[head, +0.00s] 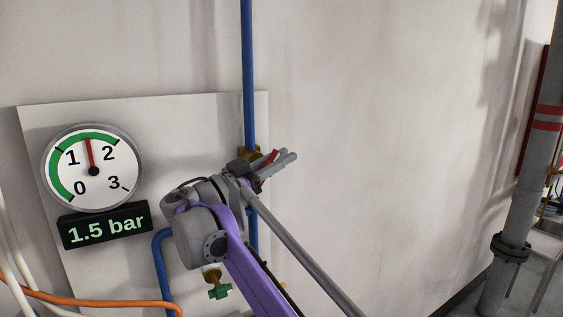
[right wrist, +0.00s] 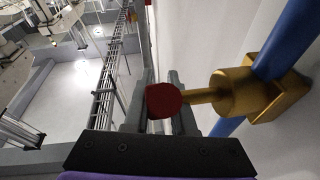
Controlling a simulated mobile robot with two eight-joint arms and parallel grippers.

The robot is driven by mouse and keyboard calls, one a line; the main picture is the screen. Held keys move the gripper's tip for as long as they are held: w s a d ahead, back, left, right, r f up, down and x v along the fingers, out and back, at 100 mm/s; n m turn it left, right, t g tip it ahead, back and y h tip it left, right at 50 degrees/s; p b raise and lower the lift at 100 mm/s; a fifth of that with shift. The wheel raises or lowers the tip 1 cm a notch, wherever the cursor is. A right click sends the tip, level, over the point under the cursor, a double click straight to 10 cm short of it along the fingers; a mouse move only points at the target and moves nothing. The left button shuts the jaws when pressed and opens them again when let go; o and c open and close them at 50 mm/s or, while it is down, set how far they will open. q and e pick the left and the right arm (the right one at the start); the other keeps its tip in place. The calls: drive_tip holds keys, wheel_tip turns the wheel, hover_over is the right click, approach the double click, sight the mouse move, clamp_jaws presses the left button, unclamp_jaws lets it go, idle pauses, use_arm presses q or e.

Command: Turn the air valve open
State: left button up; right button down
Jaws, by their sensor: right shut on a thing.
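The air valve has a brass body (head: 248,154) on a vertical blue pipe (head: 249,75), and a red handle (head: 270,158). My right gripper (head: 277,162) is at the valve, its fingers pointing right, with the red handle between them. In the right wrist view, the red handle (right wrist: 164,100) is between the fingers of my right gripper (right wrist: 163,95), joined by a brass stem to the brass body (right wrist: 242,93). My gripper and arm hide part of the valve in the head view. My left gripper is not in view.
A round gauge (head: 92,167) has its needle near 1.5, and a display (head: 104,226) reads 1.5 bar. A green-handled brass fitting (head: 219,290) sits below my wrist. An orange hose (head: 95,302) crosses lower left. The wall right of the valve is clear.

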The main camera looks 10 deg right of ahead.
drive_tip(key=shift+s+a+r+t+h, duration=0.15)
drive_tip(key=shift+r+t+h, duration=0.25)
drive_tip(key=shift+t+h, duration=0.45)
drive_tip(key=c, duration=0.8)
unclamp_jaws()
drive_tip(key=shift+o, duration=0.2)
drive_tip(key=shift+a, duration=0.1)
wheel_tip(320, 180, up, 10)
drive_tip(key=shift+f, duration=0.1)
